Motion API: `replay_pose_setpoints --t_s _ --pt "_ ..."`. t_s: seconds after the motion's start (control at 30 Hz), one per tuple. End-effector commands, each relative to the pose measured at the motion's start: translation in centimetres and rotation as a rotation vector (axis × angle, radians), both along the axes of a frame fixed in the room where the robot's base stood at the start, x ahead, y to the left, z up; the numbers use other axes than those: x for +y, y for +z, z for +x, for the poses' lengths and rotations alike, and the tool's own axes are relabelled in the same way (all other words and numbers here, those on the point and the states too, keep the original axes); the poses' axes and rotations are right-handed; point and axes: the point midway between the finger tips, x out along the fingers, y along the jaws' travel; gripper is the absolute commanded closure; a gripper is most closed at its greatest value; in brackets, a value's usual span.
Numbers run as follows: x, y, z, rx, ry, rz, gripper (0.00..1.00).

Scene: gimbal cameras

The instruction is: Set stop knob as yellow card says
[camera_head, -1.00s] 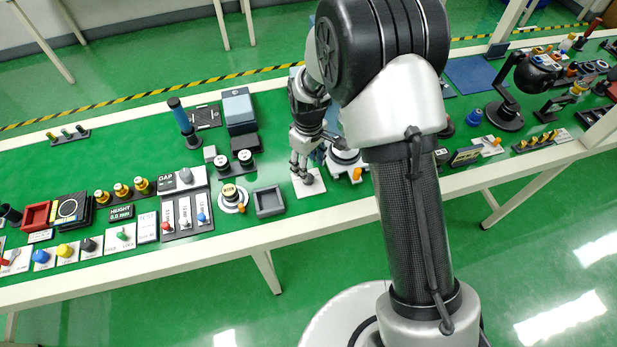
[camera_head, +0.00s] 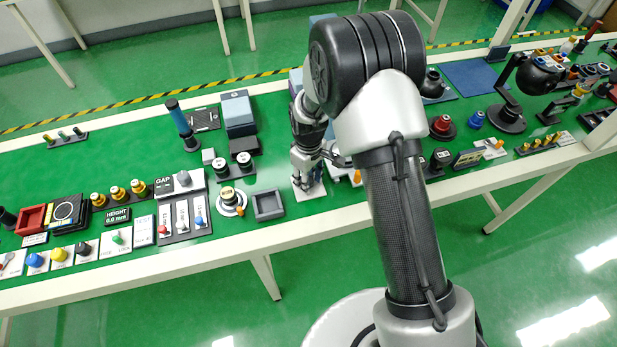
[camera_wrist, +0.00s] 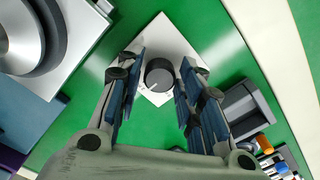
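A dark round knob (camera_wrist: 159,75) with a white pointer line sits on a square white plate (camera_wrist: 152,36) in the wrist view. My gripper (camera_wrist: 162,72) is open, with one blue-padded finger on each side of the knob and small gaps showing. In the head view my gripper (camera_head: 307,185) is over the white plate (camera_head: 318,192) near the table's front edge and hides most of the knob. I see no readable lettering around the knob. No clearly yellow card is readable; a small dark stand with a yellowish face (camera_head: 467,158) stands to the right.
A grey open tray (camera_head: 268,204) is just left of the plate; it also shows in the wrist view (camera_wrist: 246,112). A round white dial (camera_head: 231,200) is further left. A large round device (camera_wrist: 32,35) is close at the wrist view's upper left.

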Motion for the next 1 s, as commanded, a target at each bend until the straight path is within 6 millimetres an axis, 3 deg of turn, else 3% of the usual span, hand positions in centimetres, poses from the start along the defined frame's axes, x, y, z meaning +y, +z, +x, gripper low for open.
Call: replay_pose_setpoints --t_s 0.4,0.73,1.0 --pt "0.0 0.01 0.0 0.0 0.0 0.0 0.96" --pt "0.0 0.04 -0.01 0.0 -0.046 0.0 0.96" --pt "0.02 0.06 -0.06 0.001 -0.218 0.0 0.96"
